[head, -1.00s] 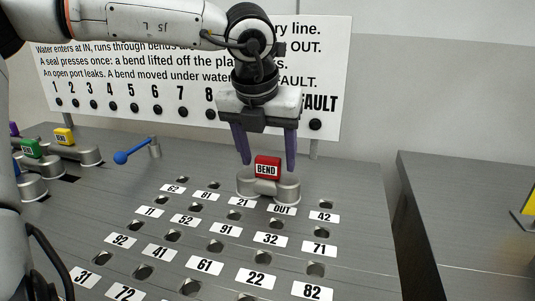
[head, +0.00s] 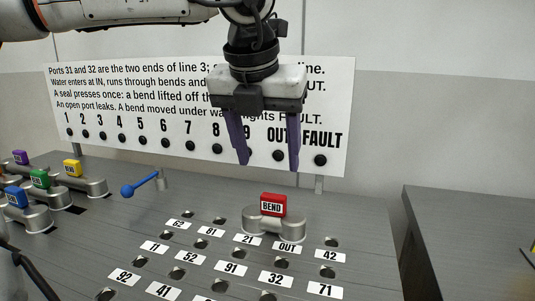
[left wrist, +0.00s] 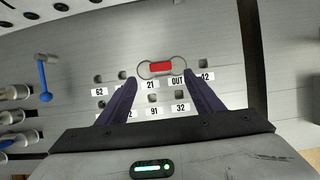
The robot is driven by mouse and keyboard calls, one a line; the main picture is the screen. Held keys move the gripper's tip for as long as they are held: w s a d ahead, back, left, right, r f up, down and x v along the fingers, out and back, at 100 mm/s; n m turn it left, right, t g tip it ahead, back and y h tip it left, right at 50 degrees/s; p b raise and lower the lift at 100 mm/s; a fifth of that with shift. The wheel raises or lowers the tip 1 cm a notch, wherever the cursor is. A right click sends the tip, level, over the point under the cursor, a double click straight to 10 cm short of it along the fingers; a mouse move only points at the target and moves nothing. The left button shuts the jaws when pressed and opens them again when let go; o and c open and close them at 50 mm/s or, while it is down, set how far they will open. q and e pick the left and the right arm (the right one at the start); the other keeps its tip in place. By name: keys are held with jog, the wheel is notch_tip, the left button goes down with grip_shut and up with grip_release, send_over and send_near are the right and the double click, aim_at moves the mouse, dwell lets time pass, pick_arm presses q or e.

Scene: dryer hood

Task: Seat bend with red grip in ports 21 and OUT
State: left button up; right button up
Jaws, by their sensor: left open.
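The bend with the red grip (head: 273,206) stands upright on the plate, behind the labels 21 (head: 248,239) and OUT (head: 287,247). Its two metal feet cover the two holes at those labels; whether it is fully pressed down I cannot tell. It also shows in the left wrist view (left wrist: 161,67), beyond my fingertips. My left gripper (head: 268,160) is open and empty, above and apart from the red grip, with its purple fingers pointing down. My right gripper is not in view.
More bends with purple, yellow, green and blue (head: 16,197) grips stand at the left. A blue-knobbed lever (head: 128,191) is on the plate behind the ports. A sign board (head: 150,110) with numbered lamps stands at the back. Open ports lie in front of the red bend.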

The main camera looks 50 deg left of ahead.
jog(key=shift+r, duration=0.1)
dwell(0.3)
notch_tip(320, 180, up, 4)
jog(key=p, duration=0.6)
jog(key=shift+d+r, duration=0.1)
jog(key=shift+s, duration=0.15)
dwell(0.4)
